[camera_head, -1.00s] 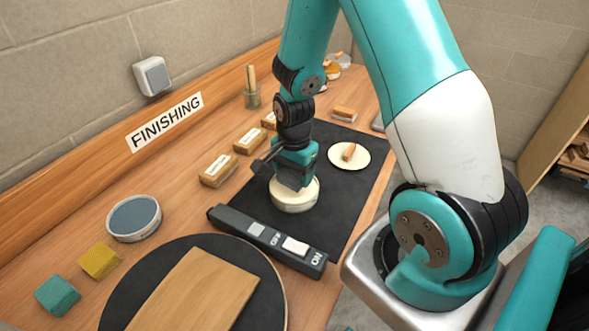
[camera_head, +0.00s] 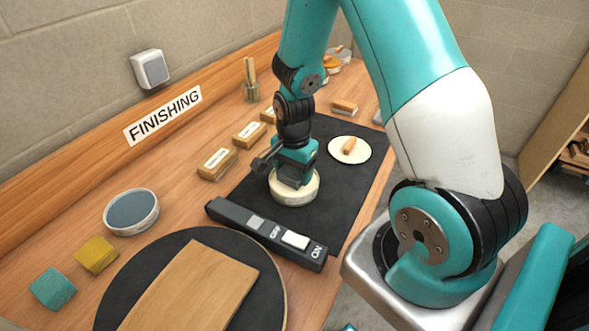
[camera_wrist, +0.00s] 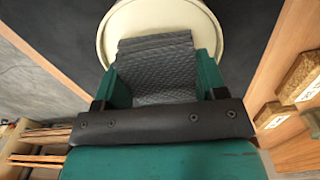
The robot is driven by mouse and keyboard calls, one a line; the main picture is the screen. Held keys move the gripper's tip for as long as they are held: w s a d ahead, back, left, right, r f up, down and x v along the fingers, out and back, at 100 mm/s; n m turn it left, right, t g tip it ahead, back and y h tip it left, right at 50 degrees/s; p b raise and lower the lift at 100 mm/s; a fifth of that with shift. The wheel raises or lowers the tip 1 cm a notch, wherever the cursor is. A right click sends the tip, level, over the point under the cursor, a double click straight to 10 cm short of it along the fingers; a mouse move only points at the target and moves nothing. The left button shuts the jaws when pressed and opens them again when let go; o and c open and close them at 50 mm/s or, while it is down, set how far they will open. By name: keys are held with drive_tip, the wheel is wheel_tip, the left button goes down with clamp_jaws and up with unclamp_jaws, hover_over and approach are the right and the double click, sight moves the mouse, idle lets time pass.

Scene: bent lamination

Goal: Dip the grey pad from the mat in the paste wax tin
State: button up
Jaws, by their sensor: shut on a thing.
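A round cream tin (camera_head: 296,191), seemingly the paste wax, stands on the dark mat (camera_head: 340,208). It also shows in the wrist view (camera_wrist: 203,18), with a pale rim and pale top. My gripper (camera_head: 291,181) points down over the tin. In the wrist view its teal fingers are shut on the textured grey pad (camera_wrist: 157,70). The pad overlaps the tin's pale surface there. In the head view my gripper hides the pad, and I cannot tell whether it touches the wax.
A black switch bar (camera_head: 266,234) lies close in front of the tin, near a dark round plate with a wooden board (camera_head: 190,290). A white disc (camera_head: 366,157) with an orange-brown piece lies behind right. Labelled blocks (camera_head: 217,164), a grey-topped tin (camera_head: 131,211) and coloured blocks stand left.

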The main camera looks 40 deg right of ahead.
drive_tip(key=shift+f+b, duration=0.3)
drive_tip(key=shift+f, duration=0.25)
idle(1.1)
wheel_tip(320, 180, up, 7)
drive_tip(key=p, duration=0.6)
drive_tip(key=shift+r, duration=0.1)
